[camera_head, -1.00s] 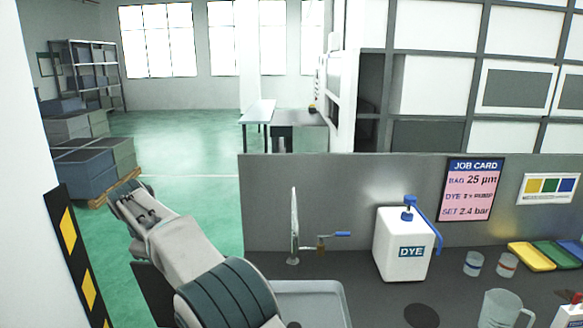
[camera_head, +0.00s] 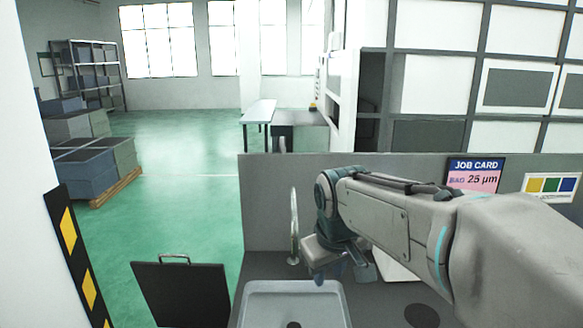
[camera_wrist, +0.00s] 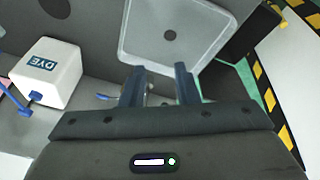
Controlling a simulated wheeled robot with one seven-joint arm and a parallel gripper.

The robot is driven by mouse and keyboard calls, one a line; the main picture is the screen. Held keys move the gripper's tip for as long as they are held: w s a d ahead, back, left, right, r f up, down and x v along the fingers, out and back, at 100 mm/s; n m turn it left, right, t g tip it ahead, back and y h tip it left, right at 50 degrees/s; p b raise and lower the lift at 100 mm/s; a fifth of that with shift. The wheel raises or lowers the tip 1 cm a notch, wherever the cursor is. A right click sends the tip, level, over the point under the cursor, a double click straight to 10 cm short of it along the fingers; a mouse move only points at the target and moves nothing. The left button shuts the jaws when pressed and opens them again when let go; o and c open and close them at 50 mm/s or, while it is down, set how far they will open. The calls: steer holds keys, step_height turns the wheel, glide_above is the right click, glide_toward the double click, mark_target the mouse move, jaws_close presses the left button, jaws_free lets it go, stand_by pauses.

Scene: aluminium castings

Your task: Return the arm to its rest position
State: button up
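My arm reaches across the right half of the head view, over the workbench (camera_head: 400,303). My gripper (camera_head: 335,275) points down above the bench, near the tap (camera_head: 294,225) and the grey sink tray (camera_head: 270,300). In the wrist view my gripper (camera_wrist: 160,85) has its two fingers apart, with nothing held between them. The sink tray (camera_wrist: 190,15) lies beyond the fingertips there. The white DYE container (camera_wrist: 48,75) stands to the left of the fingers. In the head view the arm hides most of that container.
A grey back panel (camera_head: 270,190) with the pink job card (camera_head: 472,178) and a colour chart (camera_head: 550,187) runs behind the bench. A dark panel with a handle (camera_head: 182,295) stands left of the sink. Green floor is open at left, with blue crates (camera_head: 90,175) on a pallet.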

steer(key=s+d+f+m, duration=0.2)
steer(key=s+d+f, duration=0.1)
steer(key=s, duration=0.5)
steer(key=s+d+f+m, duration=0.3)
steer(key=s+d+f, duration=0.1)
steer(key=s, duration=0.4)
steer(key=shift+d+f, duration=0.15)
steer(key=shift+d, duration=0.3)
